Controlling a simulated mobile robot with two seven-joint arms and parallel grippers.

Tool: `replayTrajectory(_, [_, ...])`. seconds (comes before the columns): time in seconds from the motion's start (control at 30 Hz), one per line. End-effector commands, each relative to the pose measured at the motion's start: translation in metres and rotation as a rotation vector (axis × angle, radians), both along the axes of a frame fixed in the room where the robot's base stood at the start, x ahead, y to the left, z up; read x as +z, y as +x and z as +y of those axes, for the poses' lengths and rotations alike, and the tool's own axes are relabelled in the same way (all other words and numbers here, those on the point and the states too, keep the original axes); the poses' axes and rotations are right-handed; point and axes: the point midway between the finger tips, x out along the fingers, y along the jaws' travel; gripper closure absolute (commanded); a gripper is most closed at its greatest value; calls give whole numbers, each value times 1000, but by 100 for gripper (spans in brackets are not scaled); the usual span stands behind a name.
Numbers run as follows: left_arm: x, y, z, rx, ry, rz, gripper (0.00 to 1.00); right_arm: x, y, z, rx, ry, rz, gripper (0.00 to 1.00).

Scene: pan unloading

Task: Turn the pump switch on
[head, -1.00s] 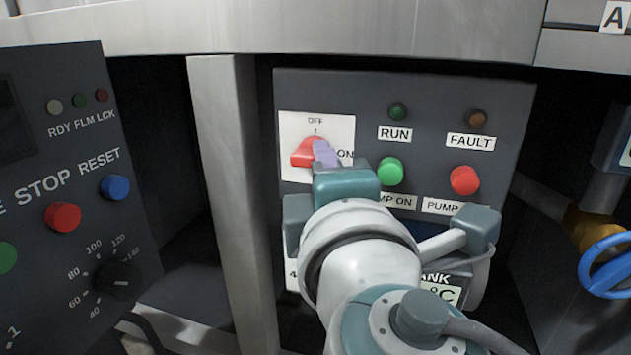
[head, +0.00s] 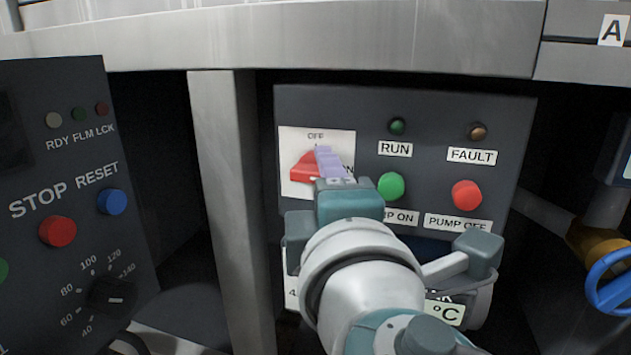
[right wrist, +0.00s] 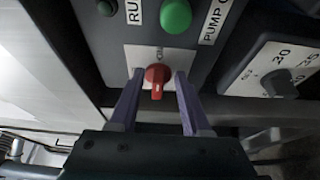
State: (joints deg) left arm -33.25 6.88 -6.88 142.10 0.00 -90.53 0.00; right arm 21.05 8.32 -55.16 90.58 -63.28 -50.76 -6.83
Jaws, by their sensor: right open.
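The pump switch is a red rotary knob (head: 304,168) on a white plate (head: 288,142) marked OFF at the top and ON at the right. My right gripper (head: 324,152) is in front of it in the head view, and its purple fingers hide the knob's right part and most of the ON mark. In the right wrist view, the red knob (right wrist: 157,77) shows between the two open fingertips of my right gripper (right wrist: 159,72), with a gap on each side. I cannot tell the knob's exact setting. My left gripper is not in view.
A green button (head: 391,187) and a red PUMP OFF button (head: 466,194) sit just right of the switch. RUN (head: 397,126) and FAULT (head: 478,131) lamps are above. A metal post (head: 228,190) separates this from the left panel (head: 60,145). A blue valve wheel (head: 610,285) is at far right.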

Motion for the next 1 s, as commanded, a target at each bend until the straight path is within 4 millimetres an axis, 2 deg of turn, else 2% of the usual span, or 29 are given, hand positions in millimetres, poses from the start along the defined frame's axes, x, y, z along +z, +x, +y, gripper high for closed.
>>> replayTrajectory(0.27, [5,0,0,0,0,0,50,2,-7,0,2,0,-1,52])
replayTrajectory(0.5, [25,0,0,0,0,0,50,3,-53,-4,2,1,4,52])
replayTrajectory(0.7, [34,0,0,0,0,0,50,1,-87,-7,1,-1,2,52])
replayTrajectory(0.83, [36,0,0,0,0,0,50,1,-97,-7,1,0,0,52])
replayTrajectory(1.0, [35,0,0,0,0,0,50,0,-99,-8,1,0,-1,52])
